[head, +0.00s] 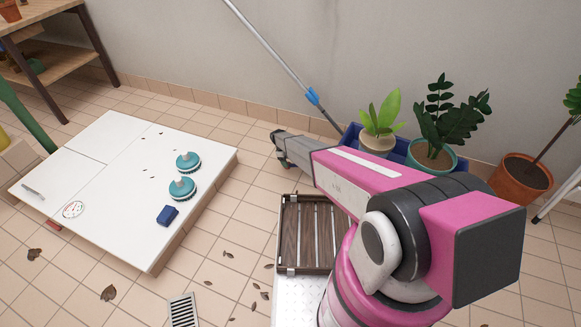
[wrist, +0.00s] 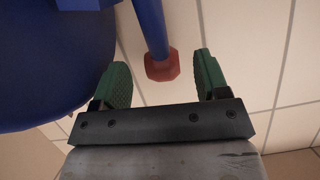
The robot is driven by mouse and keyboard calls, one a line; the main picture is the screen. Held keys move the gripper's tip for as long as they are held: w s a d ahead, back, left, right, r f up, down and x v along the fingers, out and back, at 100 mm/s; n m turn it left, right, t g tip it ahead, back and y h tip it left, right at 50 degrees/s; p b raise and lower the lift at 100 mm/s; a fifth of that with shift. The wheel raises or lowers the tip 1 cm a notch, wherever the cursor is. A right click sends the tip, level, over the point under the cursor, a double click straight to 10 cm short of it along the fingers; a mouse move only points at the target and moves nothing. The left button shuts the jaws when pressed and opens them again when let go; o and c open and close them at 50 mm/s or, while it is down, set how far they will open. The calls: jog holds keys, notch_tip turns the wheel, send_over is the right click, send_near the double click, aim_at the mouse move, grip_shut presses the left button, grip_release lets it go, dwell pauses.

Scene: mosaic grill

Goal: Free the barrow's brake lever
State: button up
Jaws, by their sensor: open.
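In the wrist view a blue lever (wrist: 150,25) with a red end knob (wrist: 162,67) comes down from the top. The knob shows between the two green fingers of my gripper (wrist: 163,60), with clear gaps on both sides. My gripper is open and empty; I cannot tell how far beyond the fingertips the knob is. A large rounded blue part (wrist: 50,60), seemingly of the barrow, fills the upper left and reaches close to the left finger. In the head view the blue barrow (head: 350,133) holds potted plants behind my arm. The lever is hidden there.
A low white-topped unit (head: 120,190) with teal brushes (head: 182,188) and a blue block (head: 167,215) stands left. A slatted wooden crate (head: 286,235) is below my arm. A pole (head: 270,50) leans on the wall. A potted plant (head: 520,180) stands right.

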aim_at(290, 164)
jog(key=x, duration=0.4)
jog(key=shift+f, duration=0.1)
jog(key=shift+c, duration=0.3)
grip_shut()
jog(key=shift+w+a+r+t+y, duration=0.15)
jog(key=shift+r+t+y, duration=0.15)
jog(key=shift+r+y, duration=0.35)
jog(key=shift+s+a+r+t+y, duration=0.15)
jog(key=shift+r+t+y, duration=0.15)
jog(key=shift+r+y, duration=0.3)
notch_tip(290, 164, up, 2)
jog(key=shift+w+a+r+t+y, duration=0.1)
jog(key=shift+t+y, duration=0.2)
jog(key=shift+y, duration=0.3)
jog(key=shift+w+a+r+t+y, duration=0.1)
jog(key=shift+t+y, duration=0.2)
jog(key=shift+y, duration=0.25)
notch_tip(290, 164, up, 2)
jog(key=shift+d+r+t+y, duration=0.15)
jog(key=shift+t+y, duration=0.45)
jog(key=shift+y, duration=0.6)
jog(key=shift+s+d+r+t+y, duration=0.1)
jog(key=shift+r+t+y, duration=0.15)
jog(key=shift+r+y, duration=0.25)
jog(key=shift+d+r+t+y, duration=0.15)
jog(key=shift+r+t+y, duration=0.05)
jog(key=shift+r+y, duration=0.3)
jog(key=shift+s+d+r+t+y, duration=0.1)
jog(key=shift+r+t+y, duration=0.15)
jog(key=shift+r+y, duration=0.2)
